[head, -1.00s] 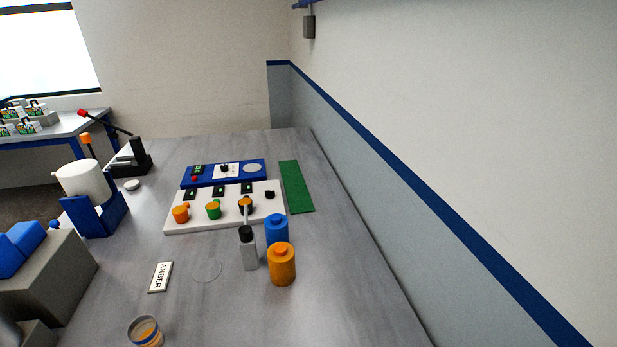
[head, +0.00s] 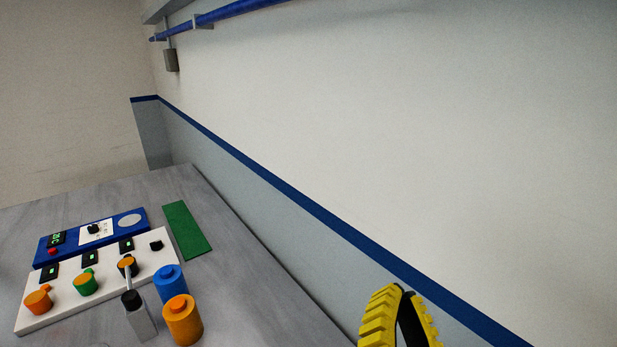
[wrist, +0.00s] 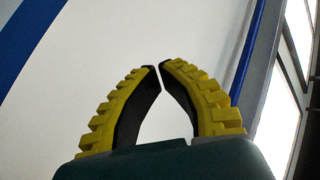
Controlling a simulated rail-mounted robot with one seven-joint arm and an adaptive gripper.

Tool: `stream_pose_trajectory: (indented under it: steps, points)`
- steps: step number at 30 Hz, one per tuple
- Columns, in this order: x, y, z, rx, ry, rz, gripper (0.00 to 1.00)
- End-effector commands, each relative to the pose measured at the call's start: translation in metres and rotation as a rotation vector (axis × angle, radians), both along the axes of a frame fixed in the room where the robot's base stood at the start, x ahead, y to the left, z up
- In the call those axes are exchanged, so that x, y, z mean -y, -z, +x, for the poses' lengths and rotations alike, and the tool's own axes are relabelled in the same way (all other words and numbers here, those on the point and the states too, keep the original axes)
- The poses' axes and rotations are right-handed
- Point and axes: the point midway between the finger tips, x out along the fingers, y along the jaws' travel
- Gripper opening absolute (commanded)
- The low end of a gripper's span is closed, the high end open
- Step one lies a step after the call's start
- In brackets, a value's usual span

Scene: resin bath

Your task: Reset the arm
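My gripper (head: 401,289) shows at the bottom right of the head view, in front of the wall, with its yellow ribbed fingers pointing up. In the wrist view my gripper (wrist: 160,66) has its fingertips drawn together with only a sliver of gap. Nothing is between the fingers. It is apart from the objects on the table, which are to its left in the head view. The rest of my arm is out of view.
A wall (head: 430,130) runs along the right.

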Motion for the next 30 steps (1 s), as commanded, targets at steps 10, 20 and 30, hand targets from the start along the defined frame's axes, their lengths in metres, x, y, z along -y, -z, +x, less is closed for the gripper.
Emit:
stream_pose_trajectory:
  steps: [10,20,30]
  points:
    - [-0.026,-0.113,-0.032,0.156,0.043,-0.562,0.0]
    - [-0.026,-0.25,-0.031,0.152,0.04,-0.551,0.0]
    - [-0.026,-0.327,-0.03,0.151,0.039,-0.544,0.0]
